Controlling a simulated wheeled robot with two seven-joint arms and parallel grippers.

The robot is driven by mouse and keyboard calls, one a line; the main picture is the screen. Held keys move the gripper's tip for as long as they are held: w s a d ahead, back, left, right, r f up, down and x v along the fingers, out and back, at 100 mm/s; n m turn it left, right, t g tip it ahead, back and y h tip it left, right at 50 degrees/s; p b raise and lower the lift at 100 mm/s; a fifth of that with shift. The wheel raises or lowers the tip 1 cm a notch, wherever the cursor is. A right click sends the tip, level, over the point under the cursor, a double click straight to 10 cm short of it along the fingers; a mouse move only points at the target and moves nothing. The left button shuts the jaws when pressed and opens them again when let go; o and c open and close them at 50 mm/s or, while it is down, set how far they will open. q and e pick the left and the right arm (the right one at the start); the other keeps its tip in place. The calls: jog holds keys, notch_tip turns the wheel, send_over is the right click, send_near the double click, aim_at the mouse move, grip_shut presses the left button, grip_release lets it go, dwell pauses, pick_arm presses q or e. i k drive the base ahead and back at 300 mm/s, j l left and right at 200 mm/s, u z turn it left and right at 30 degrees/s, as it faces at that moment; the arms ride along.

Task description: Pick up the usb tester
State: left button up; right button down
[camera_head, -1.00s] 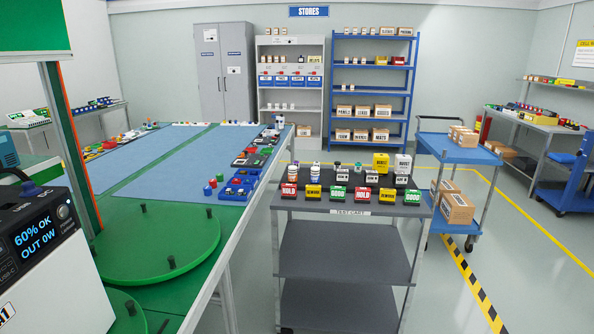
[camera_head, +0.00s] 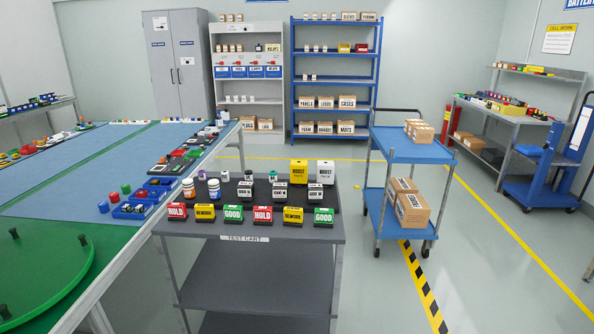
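I cannot pick out a usb tester for certain; the small items are too small to tell apart. The grey test cart (camera_head: 245,228) stands in front of me in the head view. On its top are several small dark-and-white labelled devices (camera_head: 244,190), a yellow boost box (camera_head: 298,172), a white boost box (camera_head: 325,173) and small bottles (camera_head: 188,187). Red, yellow and green HOLD, REWORK and GOOD signs line its front edge, such as a red HOLD sign (camera_head: 177,211). Neither of my grippers is in view.
A long bench with a blue mat (camera_head: 60,181) and green turntable (camera_head: 40,262) is on the left. A blue trolley (camera_head: 408,147) with cardboard boxes stands right of the cart. Stores shelves (camera_head: 337,65) line the back wall. Open floor lies right of the yellow-black stripe (camera_head: 425,285).

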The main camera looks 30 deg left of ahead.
aim_at(202, 178)
jog(key=i+l+z, duration=0.25)
jog(key=i, duration=0.55)
jog(key=i+l+z, duration=0.15)
jog(key=i+z, duration=0.15)
jog(key=i, duration=0.55)
jog(key=i+j+u, duration=0.2)
jog(key=i+u, duration=0.3)
jog(key=i+l+u, duration=0.1)
jog(key=i+u, duration=0.35)
jog(key=i, duration=0.25)
jog(key=i+l+u, duration=0.25)
jog(key=i+u, duration=0.25)
jog(key=i, duration=0.15)
jog(key=i+j+u, duration=0.25)
jog(key=i+u, duration=0.25)
jog(key=i, duration=0.2)
jog(key=i+u, duration=0.45)
jog(key=i, duration=0.3)
jog(key=i+l+u, duration=0.3)
jog(key=i+u, duration=0.2)
jog(key=i, duration=0.2)
jog(key=i+u, duration=0.9)
jog(key=i+l+u, duration=0.25)
jog(key=u, duration=0.25)
